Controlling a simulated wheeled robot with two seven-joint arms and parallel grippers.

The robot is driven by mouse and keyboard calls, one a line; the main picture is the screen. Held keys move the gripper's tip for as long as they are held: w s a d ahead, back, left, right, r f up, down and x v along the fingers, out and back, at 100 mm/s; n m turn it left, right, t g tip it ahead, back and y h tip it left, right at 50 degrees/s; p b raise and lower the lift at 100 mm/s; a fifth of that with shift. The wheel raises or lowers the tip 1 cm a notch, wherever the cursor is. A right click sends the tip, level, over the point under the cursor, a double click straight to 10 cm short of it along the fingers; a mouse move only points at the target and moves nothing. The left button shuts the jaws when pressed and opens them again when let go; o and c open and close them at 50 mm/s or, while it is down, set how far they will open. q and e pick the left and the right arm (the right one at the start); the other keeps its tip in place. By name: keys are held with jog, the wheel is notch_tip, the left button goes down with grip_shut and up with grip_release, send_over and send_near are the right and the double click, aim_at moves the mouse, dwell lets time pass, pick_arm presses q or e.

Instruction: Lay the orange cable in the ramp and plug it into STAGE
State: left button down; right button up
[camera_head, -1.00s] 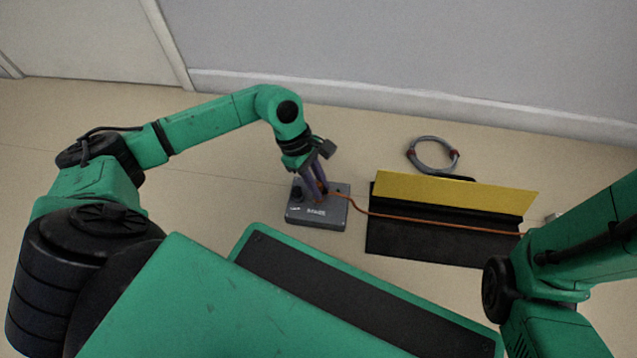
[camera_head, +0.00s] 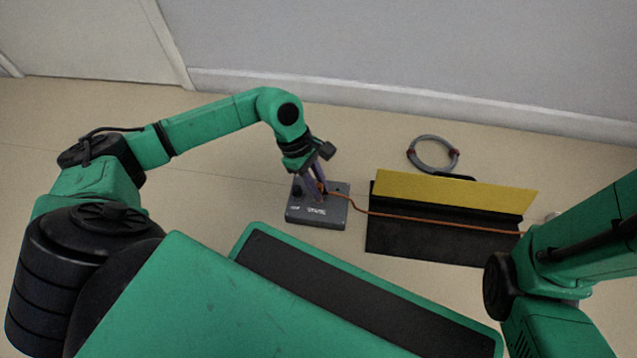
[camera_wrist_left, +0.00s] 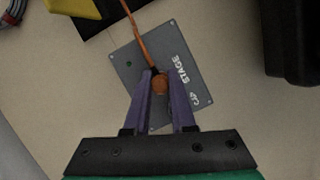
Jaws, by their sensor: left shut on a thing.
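The grey STAGE box (camera_head: 318,217) lies on the floor left of the ramp. My left gripper (camera_head: 320,193) points down over it, shut on the plug end of the orange cable (camera_head: 430,221). The left wrist view shows the orange plug (camera_wrist_left: 160,86) between the purple fingers, over the STAGE box (camera_wrist_left: 183,48); I cannot tell whether it sits in a socket. The cable runs right from the box along the black ramp (camera_head: 400,246), below its raised yellow lid (camera_head: 450,193). Its right end passes behind my right arm. My right gripper is out of sight.
A coiled grey cable (camera_head: 411,154) with red ties lies behind the ramp. A wall (camera_head: 400,50) with a white skirting runs along the back. The floor between my left arm and the wall is clear. My base fills the front.

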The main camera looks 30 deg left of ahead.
pick_arm(q)
jog(key=shift+f, duration=0.5)
jog(key=c, duration=0.7)
grip_release()
jog(key=shift+r+p, duration=3.05)
jog(key=shift+r, duration=0.8)
jog(key=shift+d, duration=0.1)
